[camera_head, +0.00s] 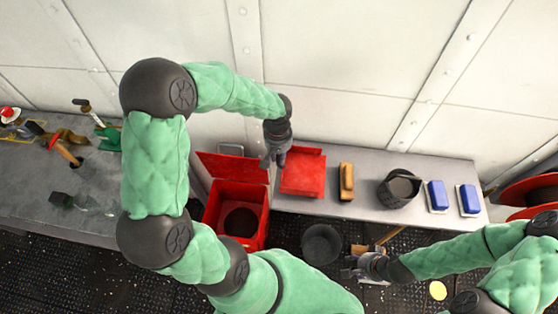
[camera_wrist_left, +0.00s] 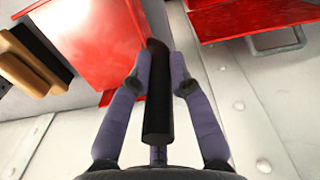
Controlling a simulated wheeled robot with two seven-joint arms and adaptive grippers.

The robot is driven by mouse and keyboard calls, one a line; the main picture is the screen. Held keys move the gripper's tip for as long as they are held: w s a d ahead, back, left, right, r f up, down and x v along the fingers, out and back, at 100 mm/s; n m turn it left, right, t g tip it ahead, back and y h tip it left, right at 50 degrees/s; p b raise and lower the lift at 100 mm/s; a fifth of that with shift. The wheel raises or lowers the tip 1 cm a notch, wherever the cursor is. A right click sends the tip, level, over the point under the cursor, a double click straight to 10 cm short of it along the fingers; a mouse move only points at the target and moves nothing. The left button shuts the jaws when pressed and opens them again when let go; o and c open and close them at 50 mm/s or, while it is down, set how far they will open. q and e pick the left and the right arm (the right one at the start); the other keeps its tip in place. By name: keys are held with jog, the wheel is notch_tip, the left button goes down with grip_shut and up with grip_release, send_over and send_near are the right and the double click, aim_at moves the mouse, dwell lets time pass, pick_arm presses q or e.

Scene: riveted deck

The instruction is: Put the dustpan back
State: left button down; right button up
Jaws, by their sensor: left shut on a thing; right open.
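The red dustpan (camera_head: 303,174) is over the grey bench, just right of the open red bin, flat or nearly so. I cannot tell whether it touches the bench. In the left wrist view its red pan (camera_wrist_left: 95,45) is at the upper left and its black handle (camera_wrist_left: 157,110) runs between the fingers. My left gripper (camera_head: 277,160) is shut on this handle, at the wall side of the bench. My right gripper (camera_head: 350,270) is open, low in front of the bench, close to a wooden-handled thing (camera_head: 368,249) on the floor.
The red bin (camera_head: 210,212) stands open with its lid up. A tan brush (camera_head: 346,182), a dark bucket (camera_head: 382,188) and two blue-and-white blocks (camera_head: 437,195) sit right of the dustpan. A grey bucket (camera_head: 322,244) is on the floor. Several tools clutter the left bench.

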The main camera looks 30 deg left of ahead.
pick_arm(q)
notch_tip(320, 180, down, 3)
jog(key=shift+w+f, duration=0.1)
jog(key=shift+f, duration=0.05)
jog(key=shift+b, duration=0.35)
jog(key=c, duration=1.1)
grip_release()
jog(key=shift+f, duration=0.1)
jog(key=shift+c, duration=0.2)
jog(key=shift+r, duration=0.25)
notch_tip(320, 180, up, 12)
jog(key=shift+a+f+p, duration=0.1)
jog(key=shift+p, duration=1.05)
